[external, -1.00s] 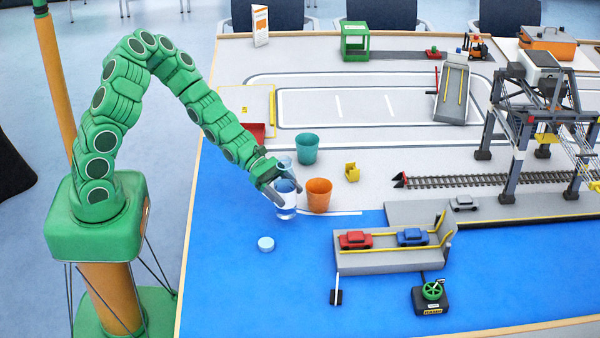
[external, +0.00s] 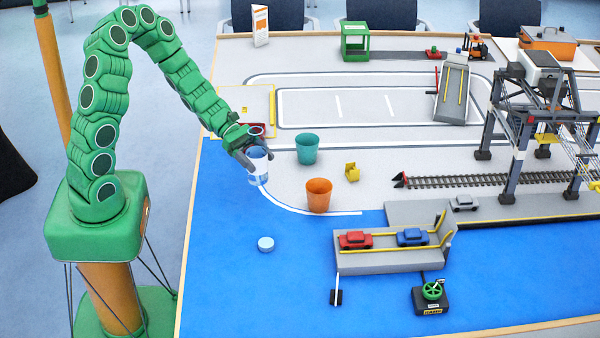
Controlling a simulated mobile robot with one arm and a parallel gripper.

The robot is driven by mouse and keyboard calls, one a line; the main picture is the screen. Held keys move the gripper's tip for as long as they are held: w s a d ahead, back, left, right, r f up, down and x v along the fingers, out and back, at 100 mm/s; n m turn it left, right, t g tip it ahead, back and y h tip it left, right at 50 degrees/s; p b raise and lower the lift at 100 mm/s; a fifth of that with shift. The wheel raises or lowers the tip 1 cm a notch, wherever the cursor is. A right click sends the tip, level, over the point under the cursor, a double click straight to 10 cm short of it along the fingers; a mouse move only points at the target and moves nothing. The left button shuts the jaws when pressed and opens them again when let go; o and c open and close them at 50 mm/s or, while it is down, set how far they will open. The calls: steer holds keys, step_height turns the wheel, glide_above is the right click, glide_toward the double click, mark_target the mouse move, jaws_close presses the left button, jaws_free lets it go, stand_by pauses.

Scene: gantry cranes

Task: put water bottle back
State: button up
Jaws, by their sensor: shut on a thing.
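The clear water bottle (external: 258,177) shows as a see-through container with bluish water in its lower part. My gripper (external: 257,158) is shut on it, with grey fingers on its sides. The bottle is near the left edge of the blue area, where the blue meets the light grey surface. Whether its base touches the table I cannot tell. A small light blue and white round piece (external: 265,243), like a cap, lies on the blue area in front of the bottle.
A teal cup (external: 307,150) and an orange cup (external: 319,196) stand right of the bottle. A grey ramp with toy cars (external: 385,260) and the gantry crane (external: 530,100) are further right. The blue area (external: 225,260) at left front is clear.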

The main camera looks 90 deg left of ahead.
mark_target(258, 179)
steer(key=shift+f, duration=3.95)
steer(key=shift+f, duration=0.15)
steer(key=o, duration=1.2)
steer(key=shift+r, duration=0.2)
steer(key=v, duration=1.2)
steer(key=shift+f, duration=0.1)
